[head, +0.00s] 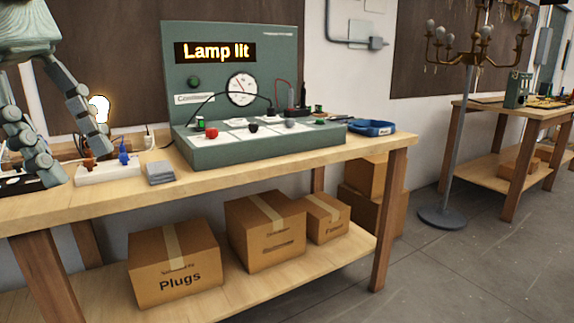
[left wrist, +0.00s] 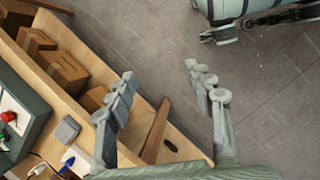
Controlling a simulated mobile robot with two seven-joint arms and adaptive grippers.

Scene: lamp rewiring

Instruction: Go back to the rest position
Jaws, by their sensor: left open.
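My left gripper (head: 72,135) hangs at the upper left of the head view, over the left end of the workbench (head: 375,160). Its fingers are spread with nothing between them. In the left wrist view the same gripper (left wrist: 165,105) is open, with the bench edge and bare floor beyond its fingers. A lit bulb (head: 99,108) glows behind the fingers. The green test panel (head: 215,150) shows the words "Lamp lit". My right gripper does not show.
Cardboard boxes (head: 175,268) stand on the lower shelf. A chandelier on a stand (head: 465,120) and another bench (head: 530,112) are at the right. The floor (head: 450,270) between is clear.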

